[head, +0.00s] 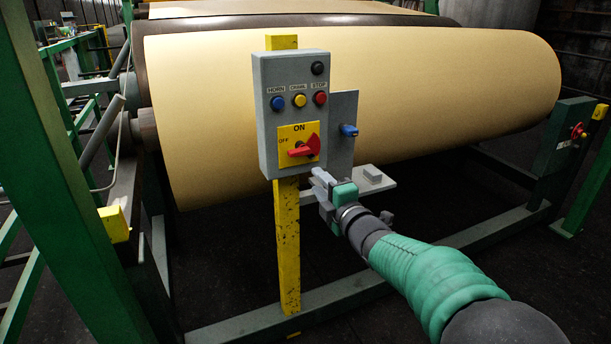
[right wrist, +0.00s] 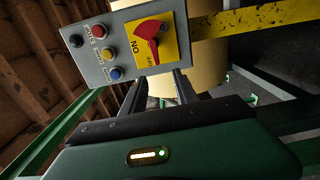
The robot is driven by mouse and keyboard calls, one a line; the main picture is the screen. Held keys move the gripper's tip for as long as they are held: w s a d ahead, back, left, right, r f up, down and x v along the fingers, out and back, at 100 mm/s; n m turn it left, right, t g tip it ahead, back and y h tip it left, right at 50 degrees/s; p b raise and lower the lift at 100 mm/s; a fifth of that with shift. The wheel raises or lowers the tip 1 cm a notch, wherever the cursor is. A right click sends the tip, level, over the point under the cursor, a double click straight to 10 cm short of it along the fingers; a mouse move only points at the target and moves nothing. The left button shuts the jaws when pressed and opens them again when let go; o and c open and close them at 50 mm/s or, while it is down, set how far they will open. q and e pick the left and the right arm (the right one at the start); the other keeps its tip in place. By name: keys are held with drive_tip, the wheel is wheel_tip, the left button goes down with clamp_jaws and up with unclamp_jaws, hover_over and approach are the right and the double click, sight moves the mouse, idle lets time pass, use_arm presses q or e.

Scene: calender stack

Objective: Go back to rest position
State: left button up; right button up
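A grey control box (head: 290,80) stands on a yellow post (head: 287,240). Its red rotary switch (head: 303,148) sits on a yellow plate marked ON and OFF, with the handle lying roughly sideways. My right gripper (head: 320,183) is just below and right of the switch, apart from it, in front of the post. In the right wrist view, the two fingers of my right gripper (right wrist: 162,82) are spread with nothing between them. The control box (right wrist: 95,70) and red switch (right wrist: 150,40) show beyond them. My left gripper is not in view.
A large cream roll (head: 440,90) fills the background behind the box. A small grey shelf (head: 375,180) and a plate with a blue knob (head: 348,130) are beside the gripper. A green frame post (head: 60,200) stands at left.

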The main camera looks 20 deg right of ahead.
drive_tip(key=s+a+f+m+g+p, duration=0.1)
drive_tip(key=s+f+m+g+p, duration=0.3)
drive_tip(key=s, duration=0.7)
drive_tip(key=s+a+f+m+g+h+p, duration=0.1)
drive_tip(key=s+f+m+g+p, duration=0.3)
drive_tip(key=s, duration=0.7)
drive_tip(key=s+a+f+m+g+p, duration=0.3)
drive_tip(key=s+f+m+g, duration=0.4)
drive_tip(key=s+f+m, duration=0.3)
drive_tip(key=shift+s+a+f+m+h+p, duration=0.25)
drive_tip(key=shift+s+f+m+h+p, duration=0.2)
drive_tip(key=shift+m, duration=0.25)
drive_tip(key=shift+r, duration=0.1)
